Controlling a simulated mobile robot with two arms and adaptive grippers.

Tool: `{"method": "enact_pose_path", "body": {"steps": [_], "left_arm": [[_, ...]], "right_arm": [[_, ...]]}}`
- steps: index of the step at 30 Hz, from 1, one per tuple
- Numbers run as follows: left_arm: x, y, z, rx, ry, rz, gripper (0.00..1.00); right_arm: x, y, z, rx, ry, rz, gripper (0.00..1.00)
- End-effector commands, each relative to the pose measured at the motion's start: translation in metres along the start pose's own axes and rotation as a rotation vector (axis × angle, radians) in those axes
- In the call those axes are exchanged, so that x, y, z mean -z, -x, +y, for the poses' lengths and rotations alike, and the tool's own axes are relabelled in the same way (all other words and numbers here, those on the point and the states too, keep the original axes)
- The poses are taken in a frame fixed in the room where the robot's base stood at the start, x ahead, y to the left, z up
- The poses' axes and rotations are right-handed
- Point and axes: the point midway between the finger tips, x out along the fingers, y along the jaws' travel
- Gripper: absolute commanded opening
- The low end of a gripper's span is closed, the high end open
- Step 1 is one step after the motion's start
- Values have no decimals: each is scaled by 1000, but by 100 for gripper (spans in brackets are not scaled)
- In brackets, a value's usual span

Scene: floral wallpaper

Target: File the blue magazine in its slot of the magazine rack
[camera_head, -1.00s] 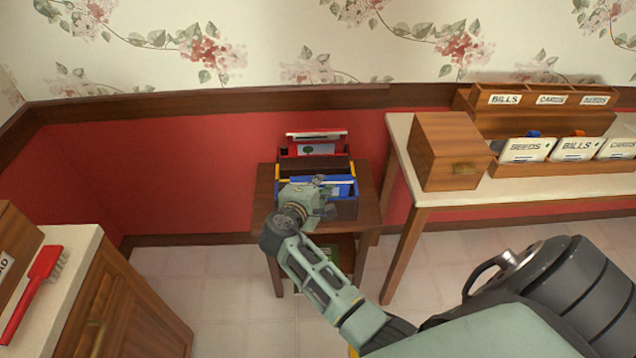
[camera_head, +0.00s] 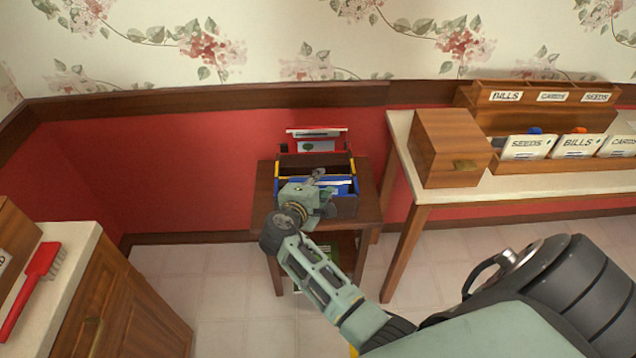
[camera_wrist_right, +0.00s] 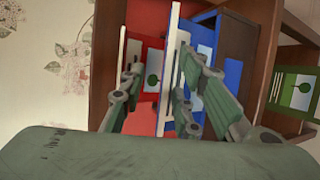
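The magazine rack (camera_head: 345,208) stands on a small dark wooden table, with red, yellow and blue edged sections from back to front. The blue magazine (camera_wrist_right: 172,45) shows its blue and white edge in the right wrist view. It appears to stand in the blue front section, partly hidden by my fingers; how deep it sits I cannot tell. My left gripper is out of view.
A red magazine (camera_head: 318,143) stands in the rack's back section. A green magazine (camera_wrist_right: 297,92) lies on the shelf below. A side table (camera_head: 400,130) with a wooden box and labelled organiser is at right. A cabinet with a red brush (camera_head: 35,280) is at left.

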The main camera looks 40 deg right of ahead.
Motion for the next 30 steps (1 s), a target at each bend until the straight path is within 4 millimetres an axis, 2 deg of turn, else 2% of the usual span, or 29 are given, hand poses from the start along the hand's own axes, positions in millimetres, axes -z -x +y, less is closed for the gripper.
{"method": "enact_pose_path", "body": {"steps": [4,7,15,21,25,30], "left_arm": [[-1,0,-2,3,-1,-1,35],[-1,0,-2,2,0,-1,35],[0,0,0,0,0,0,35],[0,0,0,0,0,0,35],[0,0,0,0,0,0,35],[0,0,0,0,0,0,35]], "right_arm": [[1,4,-1,1,0,1,30],[1,16,-2,2,-1,2,30],[1,74,-2,3,-1,2,30],[1,107,-1,2,0,2,30],[0,117,0,0,0,-1,30],[0,121,0,0,0,0,30]]}}
